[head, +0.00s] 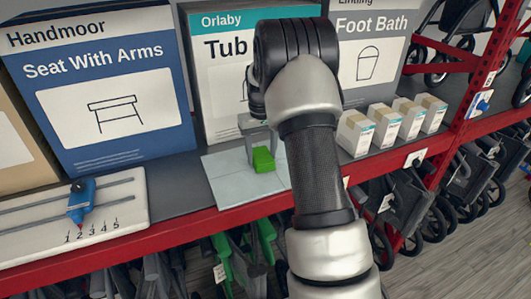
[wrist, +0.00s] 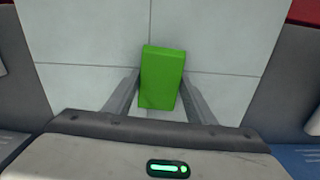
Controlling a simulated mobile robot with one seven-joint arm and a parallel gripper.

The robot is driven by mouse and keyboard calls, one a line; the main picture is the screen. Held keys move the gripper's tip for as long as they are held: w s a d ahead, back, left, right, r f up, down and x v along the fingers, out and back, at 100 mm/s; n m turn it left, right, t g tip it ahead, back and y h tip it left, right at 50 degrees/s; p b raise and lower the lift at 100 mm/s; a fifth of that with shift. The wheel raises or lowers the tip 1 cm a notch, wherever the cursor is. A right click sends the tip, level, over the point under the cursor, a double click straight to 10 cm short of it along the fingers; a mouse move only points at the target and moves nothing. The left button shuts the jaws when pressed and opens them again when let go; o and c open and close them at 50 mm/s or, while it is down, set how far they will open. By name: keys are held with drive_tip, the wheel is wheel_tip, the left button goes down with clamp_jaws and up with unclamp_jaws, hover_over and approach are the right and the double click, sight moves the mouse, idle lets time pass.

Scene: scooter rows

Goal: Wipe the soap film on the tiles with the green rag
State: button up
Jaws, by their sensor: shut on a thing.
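The green rag (head: 263,160) is a small bright green block-shaped pad on the pale tiles (head: 225,187). My gripper (head: 262,146) reaches down over the tiles and is shut on the rag. In the wrist view the rag (wrist: 161,78) sits between my two grey fingers (wrist: 160,100), low over or touching the tiles (wrist: 90,50); I cannot tell which. The tiles are a light grey-blue panel with thin joint lines, lying on the shelf. I cannot make out a soap film on them. My arm hides the right part of the panel in the head view.
Large boxes stand behind: Seat With Arms (head: 100,90), Tub (head: 220,75) and Foot Bath (head: 365,60). Several small white cartons (head: 385,128) stand right of my arm. A white board with a blue slider (head: 82,200) lies left. The red shelf edge (head: 170,231) runs in front.

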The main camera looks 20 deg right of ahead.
sight(222, 173)
drive_tip(key=shift+a+r, duration=0.1)
drive_tip(key=shift+a, duration=3.15)
drive_tip(key=shift+a+f, duration=0.2)
drive_tip(key=shift+a, duration=1.55)
drive_tip(key=shift+a+r, duration=0.1)
drive_tip(key=shift+a, duration=1.65)
drive_tip(key=shift+d+r+p, duration=0.1)
drive_tip(key=shift+r+p, duration=0.8)
drive_tip(key=shift+r, duration=2.15)
drive_tip(key=shift+r, duration=0.1)
